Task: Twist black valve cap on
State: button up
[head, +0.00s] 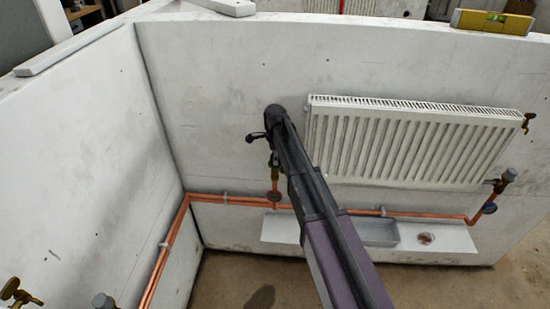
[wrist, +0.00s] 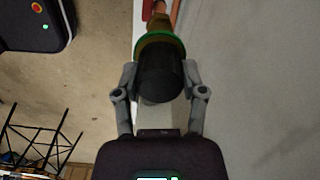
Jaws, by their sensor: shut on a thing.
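The black valve cap (wrist: 160,78) is between the two fingers of my gripper (wrist: 160,72) in the wrist view, and the fingers are shut on its sides. The cap lines up with a brass valve (wrist: 158,41) that has a green ring, and its end meets or nearly meets that ring. I cannot tell whether the threads are engaged. In the head view, my gripper (head: 262,138) is left of the radiator, at the top of a copper riser (head: 274,198). The valve there is mostly hidden by my arm, and the cap cannot be made out.
A white radiator (head: 410,145) hangs on the wall to the right, with a capped valve (head: 503,180) at its lower right. Copper pipes (head: 235,199) run along the wall above a ledge with a grey tray (head: 378,232). A side wall (head: 90,150) stands left.

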jog(key=shift+w+m, duration=0.1)
jog(key=shift+m, duration=1.8)
jog(key=o, duration=1.2)
jog(key=shift+o, duration=0.3)
jog(key=shift+r, duration=0.1)
jog(key=shift+r+p, duration=3.95)
jog(key=shift+p, duration=0.1)
